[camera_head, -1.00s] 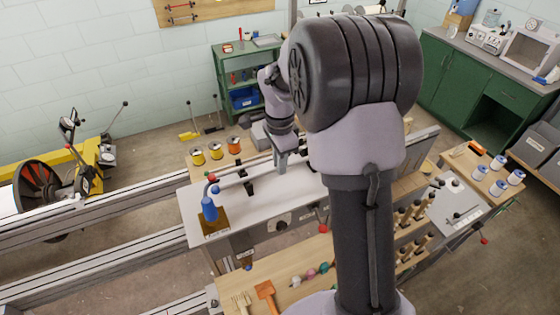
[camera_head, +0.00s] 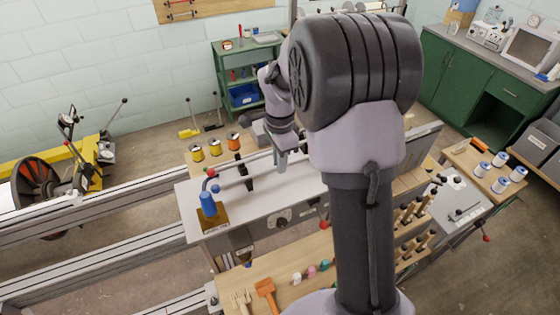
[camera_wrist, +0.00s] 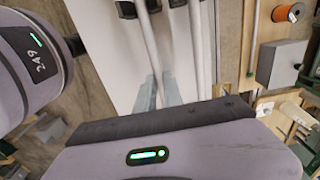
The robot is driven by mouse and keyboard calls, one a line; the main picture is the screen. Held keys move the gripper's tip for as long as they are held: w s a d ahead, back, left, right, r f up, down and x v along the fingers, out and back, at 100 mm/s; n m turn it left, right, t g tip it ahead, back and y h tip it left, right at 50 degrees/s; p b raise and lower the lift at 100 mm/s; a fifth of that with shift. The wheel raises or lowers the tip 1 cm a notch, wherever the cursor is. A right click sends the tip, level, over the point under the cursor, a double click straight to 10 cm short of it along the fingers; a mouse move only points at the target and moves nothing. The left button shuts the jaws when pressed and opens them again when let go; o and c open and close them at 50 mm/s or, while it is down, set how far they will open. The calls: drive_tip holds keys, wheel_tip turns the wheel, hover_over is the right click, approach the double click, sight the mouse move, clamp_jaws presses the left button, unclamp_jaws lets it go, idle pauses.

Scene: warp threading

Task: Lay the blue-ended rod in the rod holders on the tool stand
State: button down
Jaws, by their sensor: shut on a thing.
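My gripper (camera_head: 281,165) is over the white top of the tool stand (camera_head: 268,207). In the wrist view its fingers (camera_wrist: 160,95) are closed on a pale rod (camera_wrist: 146,30). This looks like the blue-ended rod, whose blue end (camera_head: 215,188) shows at the left in the head view. A second pale rod (camera_wrist: 195,40) runs beside it, farther back; a red end (camera_head: 211,173) shows near the blue one. A black rod holder (camera_head: 245,172) stands on the stand, with black parts (camera_wrist: 125,9) near the rods. I cannot tell whether the held rod rests in it. My arm hides the right part.
A blue bottle-like thing (camera_head: 208,204) stands at the stand's left end. Yellow and orange spools (camera_head: 233,142) stand behind it. A green shelf (camera_head: 245,75) is at the back. Wooden-handled tools and white-blue spools (camera_head: 500,160) are to the right.

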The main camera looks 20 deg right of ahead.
drive_tip(key=c, duration=1.4)
unclamp_jaws()
wheel_tip(320, 180, up, 17)
drive_tip(key=p, duration=0.2)
drive_tip(key=s+a+f+n+t+b, duration=0.2)
drive_tip(key=s+a+f+n+b, duration=0.2)
drive_tip(key=s+f+b, duration=0.3)
drive_tip(key=s+a+f+n+t+y+b, duration=0.1)
drive_tip(key=s+a+f+n+b, duration=0.4)
drive_tip(key=f+b, duration=0.9)
drive_tip(key=s+a+f+n+t+y+b, duration=0.1)
drive_tip(key=s+a+f+n+b, duration=0.3)
drive_tip(key=s+f+b, duration=0.7)
drive_tip(key=shift+s+a+n+t, duration=0.2)
drive_tip(key=shift+n+t, duration=0.1)
drive_tip(key=shift+t, duration=0.6)
